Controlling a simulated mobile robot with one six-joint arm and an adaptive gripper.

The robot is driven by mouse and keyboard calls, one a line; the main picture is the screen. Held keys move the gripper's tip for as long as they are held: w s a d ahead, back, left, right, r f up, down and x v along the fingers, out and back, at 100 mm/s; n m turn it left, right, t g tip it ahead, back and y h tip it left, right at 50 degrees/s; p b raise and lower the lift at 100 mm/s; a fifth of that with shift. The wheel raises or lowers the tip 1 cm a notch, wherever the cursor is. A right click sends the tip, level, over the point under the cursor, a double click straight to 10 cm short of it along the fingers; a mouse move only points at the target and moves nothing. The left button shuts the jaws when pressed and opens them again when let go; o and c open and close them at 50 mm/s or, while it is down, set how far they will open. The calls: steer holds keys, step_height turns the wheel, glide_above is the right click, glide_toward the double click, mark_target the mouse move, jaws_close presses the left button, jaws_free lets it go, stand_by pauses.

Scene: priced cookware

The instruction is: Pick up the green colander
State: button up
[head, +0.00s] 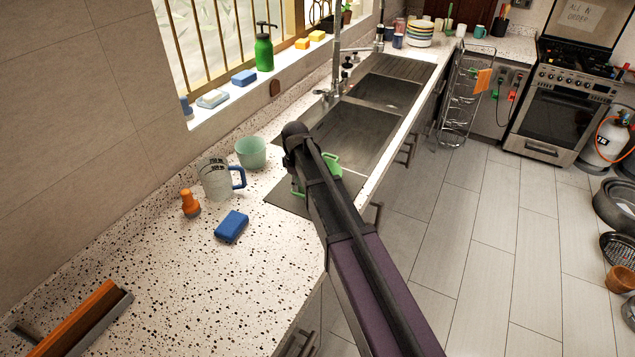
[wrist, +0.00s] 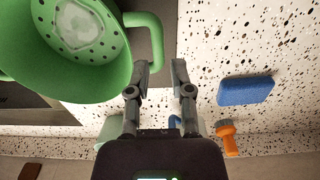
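The green colander (wrist: 97,72) fills the upper left of the wrist view, with drain holes in its base and a loop handle (wrist: 153,28) on its right side. In the head view most of it is hidden behind my arm; green parts of the colander (head: 333,164) show on either side of the arm, at the near end of the sink. My gripper (wrist: 161,66) is open in the wrist view, its left fingertip close to the handle. I cannot tell whether they touch.
A blue sponge (head: 231,226), an orange-topped brush (head: 190,204), a measuring jug (head: 217,178) and a pale green bowl (head: 251,152) stand left of the sink. The tap (head: 337,60) rises behind it. The near countertop (head: 200,290) is mostly clear.

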mark_target(299, 194)
steer(key=shift+f, duration=0.15)
steer(key=shift+d+f+b, duration=0.15)
steer(key=shift+f+b, duration=2.3)
steer(key=shift+b, duration=0.15)
jaws_close()
